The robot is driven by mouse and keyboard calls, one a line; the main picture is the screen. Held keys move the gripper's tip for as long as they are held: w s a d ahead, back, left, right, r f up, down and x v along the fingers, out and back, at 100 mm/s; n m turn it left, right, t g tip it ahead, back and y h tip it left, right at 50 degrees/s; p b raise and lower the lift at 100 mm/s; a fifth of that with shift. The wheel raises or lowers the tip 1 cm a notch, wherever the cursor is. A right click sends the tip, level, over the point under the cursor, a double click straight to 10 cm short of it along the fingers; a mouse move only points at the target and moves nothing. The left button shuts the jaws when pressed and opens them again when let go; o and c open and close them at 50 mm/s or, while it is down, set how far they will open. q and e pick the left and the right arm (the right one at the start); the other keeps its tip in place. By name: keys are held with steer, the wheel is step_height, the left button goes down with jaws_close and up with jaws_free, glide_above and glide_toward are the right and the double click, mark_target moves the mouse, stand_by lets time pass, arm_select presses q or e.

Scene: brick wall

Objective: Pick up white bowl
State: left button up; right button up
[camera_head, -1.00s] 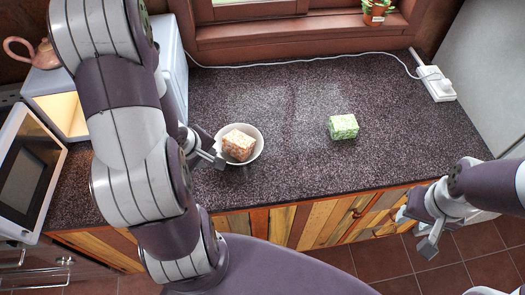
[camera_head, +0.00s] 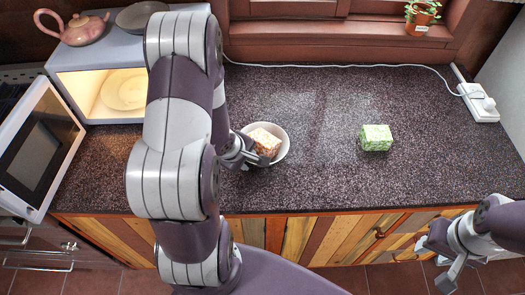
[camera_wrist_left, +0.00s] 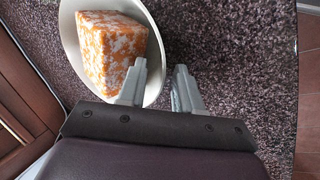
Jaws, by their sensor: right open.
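The white bowl (camera_head: 283,147) stands on the dark speckled counter, with an orange-and-white block (camera_head: 264,141) in it. My left gripper (camera_head: 257,161) is at the bowl's near left side. In the left wrist view, the gripper (camera_wrist_left: 160,80) has a clear gap between its fingers. One finger overlaps the inside of the bowl (camera_wrist_left: 153,58) and the other is outside, so the rim runs between them. I cannot tell whether either finger touches the rim. My right gripper (camera_head: 445,262) is open and empty, in front of the counter at the lower right.
A green block (camera_head: 376,138) sits on the counter to the right of the bowl. An open microwave (camera_head: 75,68) holding a plate (camera_head: 124,90) stands at the left, with a teapot (camera_head: 78,28) on top. A power strip (camera_head: 480,101) lies at the right. The counter between the blocks is clear.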

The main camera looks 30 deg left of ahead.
arm_select(q)
steer(key=shift+s+r, duration=0.1)
jaws_close()
steer(key=shift+r, duration=0.1)
